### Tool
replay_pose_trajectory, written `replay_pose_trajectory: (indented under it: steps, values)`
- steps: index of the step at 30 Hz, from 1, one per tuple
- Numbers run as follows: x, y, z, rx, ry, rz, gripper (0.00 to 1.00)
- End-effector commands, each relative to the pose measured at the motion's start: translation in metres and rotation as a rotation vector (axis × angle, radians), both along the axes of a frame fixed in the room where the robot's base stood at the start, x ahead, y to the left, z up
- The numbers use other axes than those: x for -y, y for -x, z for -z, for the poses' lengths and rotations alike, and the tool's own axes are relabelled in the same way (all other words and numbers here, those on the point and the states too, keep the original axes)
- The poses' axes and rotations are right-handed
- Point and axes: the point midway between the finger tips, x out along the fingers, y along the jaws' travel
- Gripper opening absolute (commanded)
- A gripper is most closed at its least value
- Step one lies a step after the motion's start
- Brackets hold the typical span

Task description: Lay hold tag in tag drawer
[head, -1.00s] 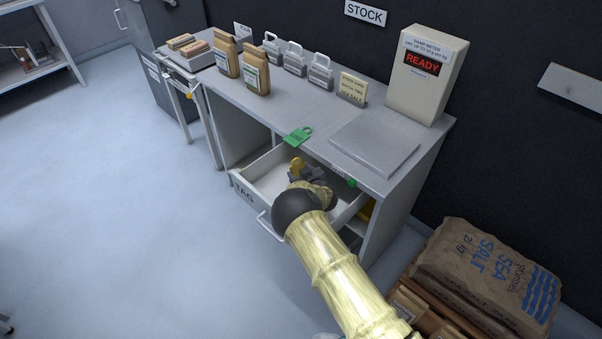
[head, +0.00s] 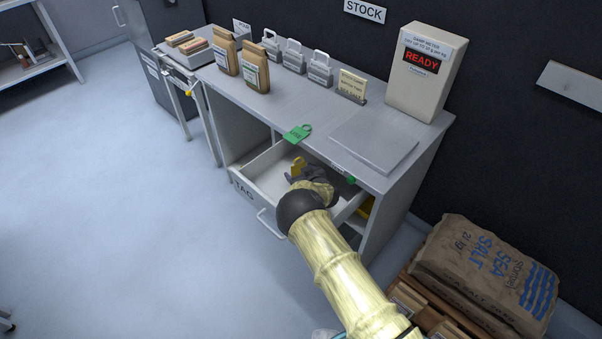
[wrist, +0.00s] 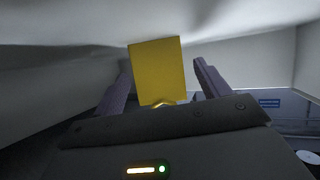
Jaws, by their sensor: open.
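The yellow hold tag (head: 298,164) is inside the open tag drawer (head: 243,192), near its back side under the bench edge. In the wrist view the tag (wrist: 158,70) stands upright between my two fingers, with a gap on each side. My gripper (wrist: 163,78) is open around it. In the head view my gripper (head: 299,174) reaches into the drawer, partly hidden by my own wrist. Whether the tag touches the drawer floor or wall I cannot tell.
A green tag (head: 298,133) lies at the bench's front edge above the drawer. A flat plate (head: 373,141) and the damp meter (head: 425,70) stand to the right. Salt sacks (head: 485,270) are stacked at lower right. The floor at left is clear.

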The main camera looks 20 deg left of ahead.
Motion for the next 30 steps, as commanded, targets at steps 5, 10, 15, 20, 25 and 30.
replay_pose_trajectory:
  steps: [5, 10, 15, 20, 25, 30]
  values:
    - [0.005, 0.002, -0.003, 0.0, 0.0, 0.002, 0.75]
    - [0.014, 0.011, -0.01, -0.001, 0.0, 0.004, 0.75]
    - [0.028, 0.024, -0.019, 0.0, 0.0, 0.004, 0.75]
    - [0.041, 0.036, -0.027, 0.0, 0.0, 0.004, 0.75]
    - [0.049, 0.045, -0.032, 0.001, -0.001, 0.002, 0.75]
    - [0.05, 0.047, -0.032, 0.0, 0.0, 0.001, 0.75]
